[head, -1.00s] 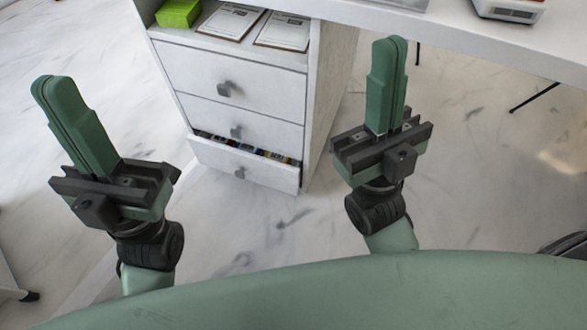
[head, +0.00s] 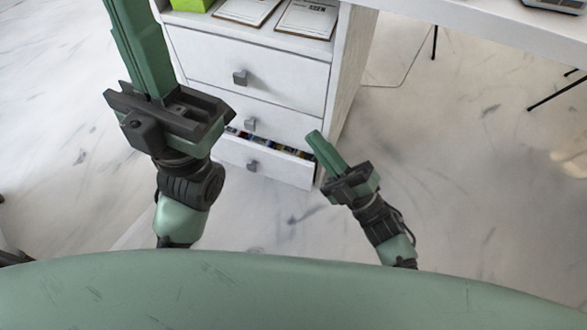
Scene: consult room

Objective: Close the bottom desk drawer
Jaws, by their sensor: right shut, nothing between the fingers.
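The white desk pedestal has a stack of drawers with grey knobs. The bottom drawer (head: 283,170) is pulled partly out, and colourful items show along its open top. My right gripper (head: 313,136) is shut and empty, low near the drawer's right front corner; I cannot tell whether it touches. My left gripper (head: 122,5) is raised at the upper left, in front of the pedestal's left side. Its fingers look together, but their tips are cut off by the top edge. My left arm hides the left end of the bottom drawer.
The middle drawer (head: 287,126) and top drawer (head: 285,77) look closed. Clipboards (head: 306,18) and a green box (head: 192,3) lie on the shelf above. The white desk top (head: 480,22) reaches right, with thin black legs below. The marble floor (head: 470,200) at right is clear.

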